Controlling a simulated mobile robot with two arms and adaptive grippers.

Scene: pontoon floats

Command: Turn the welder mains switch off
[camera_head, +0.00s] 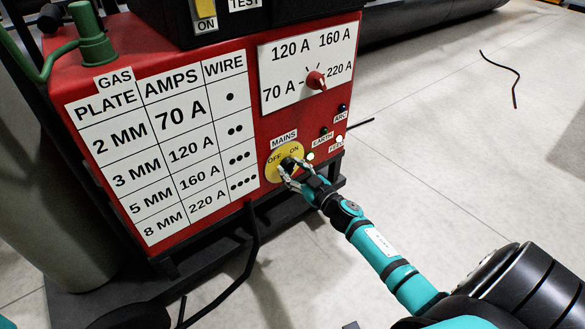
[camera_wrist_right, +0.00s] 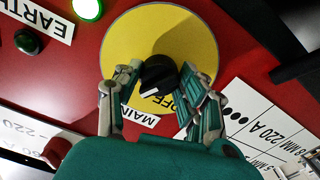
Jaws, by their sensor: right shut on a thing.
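The mains switch is a black knob (camera_wrist_right: 158,75) on a round yellow plate (camera_head: 273,170) low on the red welder front. "OFF" and "ON" are printed on the plate, under a "MAINS" label (camera_head: 284,139). My right gripper (camera_head: 291,174) reaches in from the lower right and is shut on the knob. In the wrist view, the fingers of the right gripper (camera_wrist_right: 160,88) stand on both sides of it. A white mark shows on the knob; I cannot tell exactly which word it points at. The left gripper is not in view.
A bright green lamp (camera_head: 310,156) is lit beside the plate. The welder (camera_head: 258,120) also bears a red amps selector (camera_head: 315,80) and a settings chart (camera_head: 160,145). A black cable (camera_head: 252,250) hangs below. Open floor (camera_head: 450,140) lies to the right.

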